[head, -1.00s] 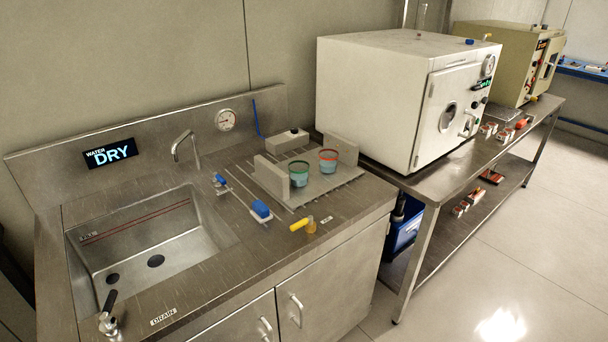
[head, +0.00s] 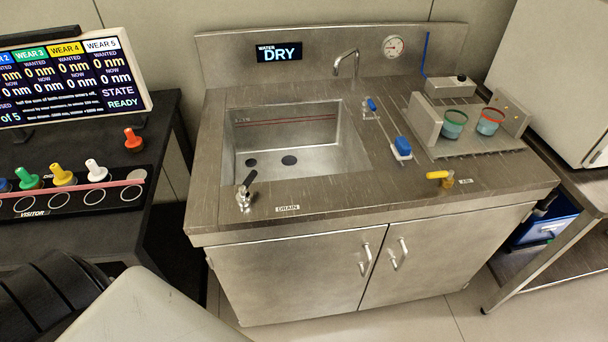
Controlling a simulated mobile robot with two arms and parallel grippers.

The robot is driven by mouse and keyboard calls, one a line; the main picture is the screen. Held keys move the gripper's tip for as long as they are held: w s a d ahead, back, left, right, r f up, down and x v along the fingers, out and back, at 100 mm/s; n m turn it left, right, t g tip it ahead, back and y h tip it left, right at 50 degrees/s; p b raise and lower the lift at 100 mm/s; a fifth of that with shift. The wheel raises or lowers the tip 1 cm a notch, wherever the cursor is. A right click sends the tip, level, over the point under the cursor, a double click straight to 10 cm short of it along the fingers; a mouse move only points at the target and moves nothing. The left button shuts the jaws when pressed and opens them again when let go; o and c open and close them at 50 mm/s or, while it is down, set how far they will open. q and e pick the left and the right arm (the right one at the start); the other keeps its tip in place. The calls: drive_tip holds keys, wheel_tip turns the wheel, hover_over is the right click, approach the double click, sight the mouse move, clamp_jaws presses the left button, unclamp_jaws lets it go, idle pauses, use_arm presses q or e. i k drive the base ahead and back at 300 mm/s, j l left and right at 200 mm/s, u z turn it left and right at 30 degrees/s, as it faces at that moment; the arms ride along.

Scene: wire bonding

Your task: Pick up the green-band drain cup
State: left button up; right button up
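The green-band drain cup (head: 453,124) stands upright in the head view. It is a clear cup with a green rim and bluish contents. It sits on a slotted metal rack (head: 470,146) at the right of the sink counter, between two upright metal plates. A similar cup with a red rim (head: 490,121) stands just to its right. Neither of my grippers shows in the head view.
The sink basin (head: 235,165) lies left of the rack. Blue-handled levers (head: 402,147) and a yellow-handled valve (head: 440,177) are near the rack. A dark table with a display (head: 75,80) and colored knobs stands left. A white oven (head: 555,75) is at right.

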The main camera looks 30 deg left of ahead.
sight(454, 120)
drive_tip(key=u, duration=0.3)
drive_tip(key=i+l+u, duration=0.25)
drive_tip(key=l+u, duration=0.3)
drive_tip(key=l, duration=0.15)
drive_tip(key=i+l+u, duration=0.1)
drive_tip(key=l+u, duration=0.15)
drive_tip(key=l, duration=0.15)
